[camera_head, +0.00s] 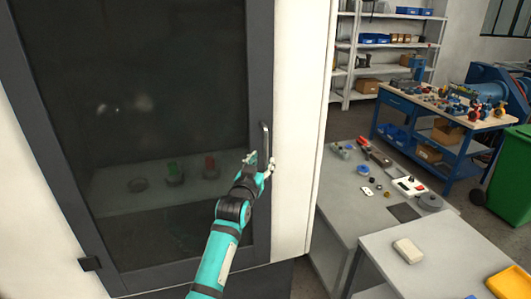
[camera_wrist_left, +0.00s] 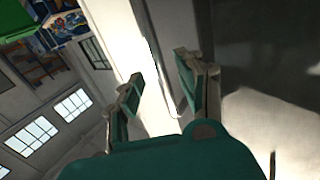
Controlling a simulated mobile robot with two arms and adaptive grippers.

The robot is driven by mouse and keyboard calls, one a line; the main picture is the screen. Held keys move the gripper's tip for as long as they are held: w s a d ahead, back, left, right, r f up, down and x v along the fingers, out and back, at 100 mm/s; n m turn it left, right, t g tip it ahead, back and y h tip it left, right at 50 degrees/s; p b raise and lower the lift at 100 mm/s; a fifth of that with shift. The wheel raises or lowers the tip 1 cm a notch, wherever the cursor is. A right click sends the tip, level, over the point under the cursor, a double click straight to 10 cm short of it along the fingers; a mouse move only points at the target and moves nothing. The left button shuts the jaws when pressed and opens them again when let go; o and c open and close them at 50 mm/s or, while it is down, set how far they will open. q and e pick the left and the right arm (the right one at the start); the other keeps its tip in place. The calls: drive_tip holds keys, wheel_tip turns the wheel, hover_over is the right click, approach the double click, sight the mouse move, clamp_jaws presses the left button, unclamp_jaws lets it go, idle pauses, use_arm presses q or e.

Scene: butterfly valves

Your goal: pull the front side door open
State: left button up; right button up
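The side door (camera_head: 150,60) is a tall panel with a dark grey frame and dark glass, and it looks closed in its white cabinet (camera_head: 302,100). Its upright bar handle (camera_head: 264,138) is on the right part of the frame. My left gripper (camera_head: 261,160) is at the lower end of the handle. In the left wrist view my left gripper (camera_wrist_left: 157,82) has its two fingers apart. A thin upright edge shows between them, perhaps the handle; I cannot tell whether they touch it. My right gripper is not in view.
Behind the glass are a red part (camera_head: 210,165) and a green part (camera_head: 173,170). To the right stand a grey table (camera_head: 335,195) with small parts, a nearer table (camera_head: 440,265), a blue workbench (camera_head: 400,105) and a green bin (camera_head: 513,175). Grey floor shows between them.

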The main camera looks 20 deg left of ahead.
sight(265, 158)
use_arm(q)
drive_tip(key=w, duration=0.3)
drive_tip(key=shift+w, duration=0.15)
drive_tip(key=shift+w+p, duration=0.3)
drive_tip(key=shift+w, duration=0.05)
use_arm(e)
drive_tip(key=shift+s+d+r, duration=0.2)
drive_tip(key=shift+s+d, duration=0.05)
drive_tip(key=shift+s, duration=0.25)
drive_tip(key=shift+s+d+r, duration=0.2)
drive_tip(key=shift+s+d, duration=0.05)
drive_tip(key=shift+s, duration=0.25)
use_arm(q)
clamp_jaws()
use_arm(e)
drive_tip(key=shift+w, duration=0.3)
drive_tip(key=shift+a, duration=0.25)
